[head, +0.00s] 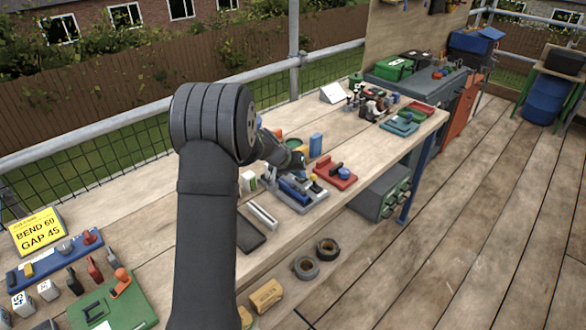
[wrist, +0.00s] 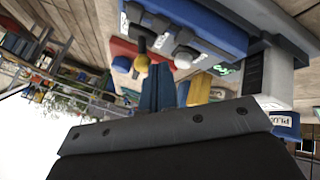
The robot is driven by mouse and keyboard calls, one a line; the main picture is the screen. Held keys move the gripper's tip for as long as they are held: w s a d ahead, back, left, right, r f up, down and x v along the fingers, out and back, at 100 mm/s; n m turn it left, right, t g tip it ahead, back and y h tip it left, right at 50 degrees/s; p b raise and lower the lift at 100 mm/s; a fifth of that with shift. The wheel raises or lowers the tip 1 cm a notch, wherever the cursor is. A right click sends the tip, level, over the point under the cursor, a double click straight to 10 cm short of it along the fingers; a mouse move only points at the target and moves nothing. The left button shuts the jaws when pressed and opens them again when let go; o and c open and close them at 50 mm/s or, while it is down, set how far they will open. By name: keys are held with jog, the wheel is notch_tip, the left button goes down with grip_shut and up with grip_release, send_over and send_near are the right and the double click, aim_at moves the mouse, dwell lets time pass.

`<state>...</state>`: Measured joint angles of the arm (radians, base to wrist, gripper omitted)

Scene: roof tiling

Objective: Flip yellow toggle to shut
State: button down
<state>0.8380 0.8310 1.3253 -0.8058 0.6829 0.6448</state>
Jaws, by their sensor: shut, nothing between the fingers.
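The yellow toggle (wrist: 141,63) has a rounded yellow tip and a dark stem; it stands at the edge of a blue panel (wrist: 205,18) in the wrist view. In the head view its yellow tip (head: 313,177) shows small on the grey and blue device (head: 296,193). My gripper (wrist: 159,66) is shut and empty, with its two bluish fingers side by side. Its fingertips appear close beside the yellow tip, to the right in the wrist view; I cannot tell whether they touch. In the head view my gripper (head: 298,162) is above the device, its fingertips unclear.
A red base with a blue knob (head: 337,174) is right of the device, and a blue block (head: 316,145) stands behind. A dark tray (head: 241,234) lies in front. The bench's front edge is near.

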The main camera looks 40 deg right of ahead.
aim_at(314, 177)
jog(key=shift+x, duration=0.9)
jog(key=shift+s+r+m+t, duration=0.3)
jog(key=shift+s+t, duration=0.2)
jog(key=shift+t, duration=0.2)
jog(key=shift+s+r+t, duration=0.1)
jog(key=shift+s+t, duration=0.4)
jog(key=shift+t, duration=0.1)
jog(key=shift+s+r, duration=0.15)
jog(key=shift+s, duration=0.75)
jog(key=shift+w, duration=0.1)
jog(key=shift+r, duration=0.8)
